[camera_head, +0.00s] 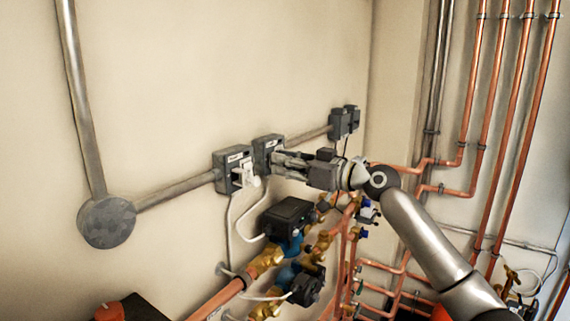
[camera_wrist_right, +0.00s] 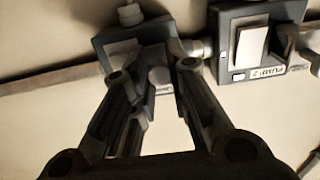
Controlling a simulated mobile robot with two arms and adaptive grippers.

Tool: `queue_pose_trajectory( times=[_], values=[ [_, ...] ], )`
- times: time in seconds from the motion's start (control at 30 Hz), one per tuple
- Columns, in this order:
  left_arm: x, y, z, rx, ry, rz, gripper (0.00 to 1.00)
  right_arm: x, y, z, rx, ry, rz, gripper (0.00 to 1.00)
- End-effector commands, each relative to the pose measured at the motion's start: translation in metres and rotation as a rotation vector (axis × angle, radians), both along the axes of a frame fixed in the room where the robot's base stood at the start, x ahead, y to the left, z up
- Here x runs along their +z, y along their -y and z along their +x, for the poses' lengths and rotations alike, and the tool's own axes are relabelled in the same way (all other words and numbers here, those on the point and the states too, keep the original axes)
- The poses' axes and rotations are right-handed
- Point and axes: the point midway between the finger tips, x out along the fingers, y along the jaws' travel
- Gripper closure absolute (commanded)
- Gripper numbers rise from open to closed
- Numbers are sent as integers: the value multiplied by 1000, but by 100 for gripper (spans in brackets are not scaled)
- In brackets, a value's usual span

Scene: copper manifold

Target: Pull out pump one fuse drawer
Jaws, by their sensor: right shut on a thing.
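Two grey switch boxes sit side by side on the wall. My right gripper (camera_head: 281,158) reaches the farther box (camera_head: 266,143) from the right. In the right wrist view this box (camera_wrist_right: 112,45) is behind the fingers and its label is mostly covered. My right gripper (camera_wrist_right: 160,82) is shut on the small fuse drawer (camera_wrist_right: 158,76) at the box's face; the fingers hide most of it. I cannot tell how far the drawer stands out. The nearer box (camera_head: 222,160) has a white switch and, in the wrist view, reads PUMP 2 (camera_wrist_right: 265,75). My left gripper is not in view.
Conduit (camera_head: 175,190) runs from a round junction box (camera_head: 107,222) to the switch boxes. White cables hang below them. A black pump head (camera_head: 287,215), brass valves (camera_head: 268,258) and copper pipes (camera_head: 487,130) lie below and to the right. Two more grey boxes (camera_head: 340,124) are farther along the wall.

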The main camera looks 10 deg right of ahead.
Motion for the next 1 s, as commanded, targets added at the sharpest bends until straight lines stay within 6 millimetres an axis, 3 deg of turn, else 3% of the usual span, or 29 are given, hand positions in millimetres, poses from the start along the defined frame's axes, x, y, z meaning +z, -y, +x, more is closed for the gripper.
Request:
queue_pose_trajectory(
  times=[0.23, 0.53, 0.57, 0.73, 1.0],
  values=[
    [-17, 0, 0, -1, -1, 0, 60, -3, 20, -19, -2, 2, -1, 100],
    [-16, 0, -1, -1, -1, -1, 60, 0, 23, -22, -1, -1, -2, 100],
    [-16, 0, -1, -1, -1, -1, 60, 0, 23, -22, -1, -1, -2, 82],
    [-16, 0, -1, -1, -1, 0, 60, 0, 22, -22, 0, 0, -1, 60],
    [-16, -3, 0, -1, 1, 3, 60, 0, 22, -22, 0, 1, -1, 59]
  ],
)
